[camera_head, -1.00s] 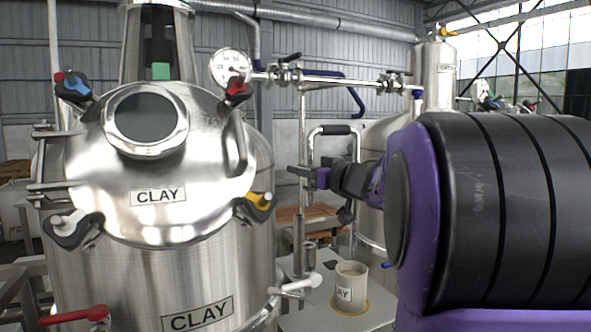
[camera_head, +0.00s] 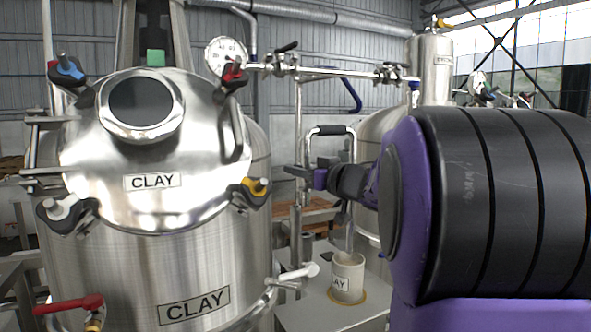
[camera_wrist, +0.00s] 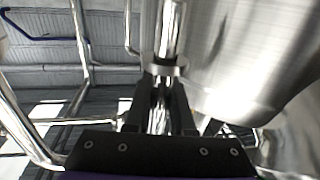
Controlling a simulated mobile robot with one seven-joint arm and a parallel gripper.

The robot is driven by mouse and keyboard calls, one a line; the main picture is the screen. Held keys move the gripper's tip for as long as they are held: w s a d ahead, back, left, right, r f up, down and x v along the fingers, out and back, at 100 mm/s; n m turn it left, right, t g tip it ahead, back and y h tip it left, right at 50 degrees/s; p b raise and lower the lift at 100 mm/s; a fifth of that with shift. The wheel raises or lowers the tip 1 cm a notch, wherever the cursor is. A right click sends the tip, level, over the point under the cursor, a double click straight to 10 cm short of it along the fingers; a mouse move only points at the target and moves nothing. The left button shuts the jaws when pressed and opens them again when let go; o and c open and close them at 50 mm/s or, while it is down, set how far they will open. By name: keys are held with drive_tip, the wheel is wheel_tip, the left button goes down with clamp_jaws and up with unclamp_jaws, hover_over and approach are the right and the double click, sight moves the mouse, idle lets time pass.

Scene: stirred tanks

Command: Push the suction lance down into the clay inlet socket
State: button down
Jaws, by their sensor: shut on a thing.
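The suction lance (camera_head: 331,130) is a bent metal tube with a black grip on its top bend. Its right leg runs down into the white cup (camera_head: 348,277) marked CLAY. My gripper (camera_head: 303,172) is at the lance's left leg in the head view. In the wrist view, my gripper (camera_wrist: 160,105) is shut around an upright shiny tube, the lance leg, with a collar (camera_wrist: 165,68) in front of the fingers. A short upright socket (camera_head: 307,245) stands below the gripper, beside the cup. Whether the lance tip is inside it cannot be told.
The large steel CLAY tank (camera_head: 150,240) with clamp knobs fills the left. A valve handle (camera_head: 295,275) juts from its side near the socket. A pipe with valves (camera_head: 330,72) crosses behind the lance. The grey stand (camera_head: 320,310) has little free room.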

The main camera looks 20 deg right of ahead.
wheel_tip(320, 180, down, 10)
drive_tip(key=b, duration=0.6)
drive_tip(key=shift+f, duration=0.2)
idle(2.9)
drive_tip(key=c, duration=0.7)
unclamp_jaws()
drive_tip(key=shift+s, duration=0.1)
